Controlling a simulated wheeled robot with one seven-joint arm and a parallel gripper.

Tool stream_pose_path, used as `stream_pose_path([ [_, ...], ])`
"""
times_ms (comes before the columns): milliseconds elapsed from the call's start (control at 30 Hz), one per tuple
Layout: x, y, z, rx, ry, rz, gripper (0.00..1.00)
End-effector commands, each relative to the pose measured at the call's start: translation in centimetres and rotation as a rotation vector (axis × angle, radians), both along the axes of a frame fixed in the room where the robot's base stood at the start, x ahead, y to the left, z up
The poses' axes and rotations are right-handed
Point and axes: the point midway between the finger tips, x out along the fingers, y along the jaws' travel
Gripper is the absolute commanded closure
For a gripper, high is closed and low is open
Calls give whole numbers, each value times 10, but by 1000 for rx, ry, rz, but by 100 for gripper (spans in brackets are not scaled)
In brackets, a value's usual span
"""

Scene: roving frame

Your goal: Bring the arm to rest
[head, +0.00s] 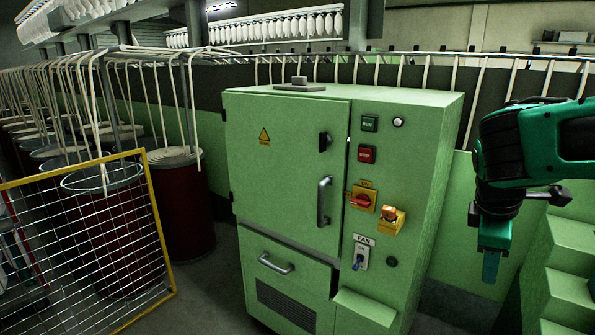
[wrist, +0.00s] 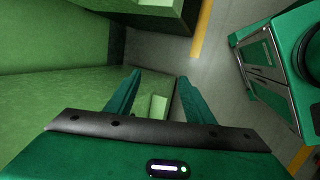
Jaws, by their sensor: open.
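My arm comes in at the right of the head view, bent so that my gripper (head: 490,268) hangs down, to the right of the green cabinet and apart from it. In the wrist view my gripper (wrist: 160,85) shows two teal fingers spread apart with nothing between them. Below the fingers are green surfaces and grey floor. In the head view the fingers are seen edge-on, so their gap does not show there.
A green control cabinet (head: 285,160) with buttons, a red rotary switch (head: 361,200) and a fan switch (head: 361,256) stands in the middle. Green steps (head: 560,295) are at lower right. A yellow-framed mesh guard (head: 95,245) and dark red drums (head: 185,215) stand left.

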Motion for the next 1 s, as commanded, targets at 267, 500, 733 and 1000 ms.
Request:
stream_pose_path([
  [267, -92, -33, -32, 240, -62, -652, 52],
  [500, -162, -30, -55, 393, -82, -1183, 52],
  [733, -194, -20, -66, 454, -79, -1456, 52],
  [1000, -197, -17, -67, 460, -78, -1490, 52],
])
